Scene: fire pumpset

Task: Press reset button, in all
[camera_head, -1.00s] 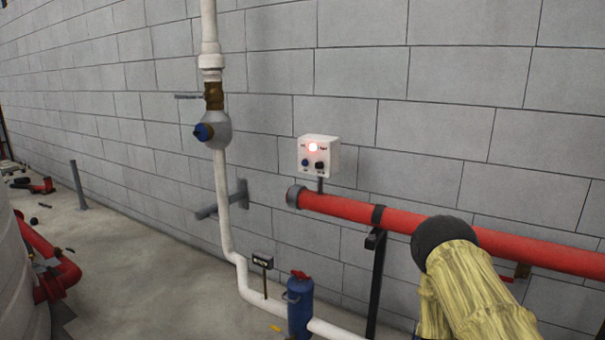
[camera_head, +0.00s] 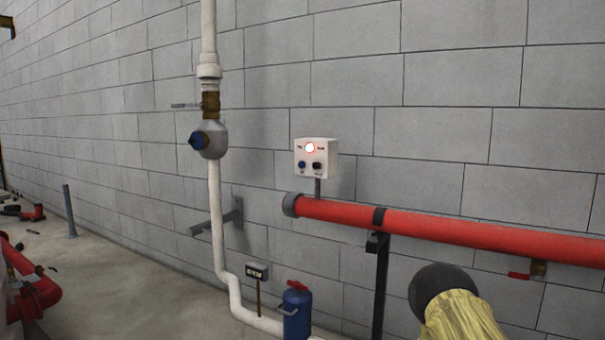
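A small white control box (camera_head: 316,158) is on the grey block wall, just above the left end of a red pipe. Below the light are a blue button (camera_head: 301,165) and a dark knob or button (camera_head: 317,166). The lettering is too small to read, so I cannot tell which is the reset button. Part of my arm, yellow with a dark rounded end, shows at the lower right, apart from the box. My gripper's fingers are not visible.
The red pipe (camera_head: 450,228) runs right from below the box, on a dark support post (camera_head: 380,285). A white vertical pipe (camera_head: 216,215) with a valve (camera_head: 209,139) stands left of the box. A blue cylinder (camera_head: 296,313) stands below.

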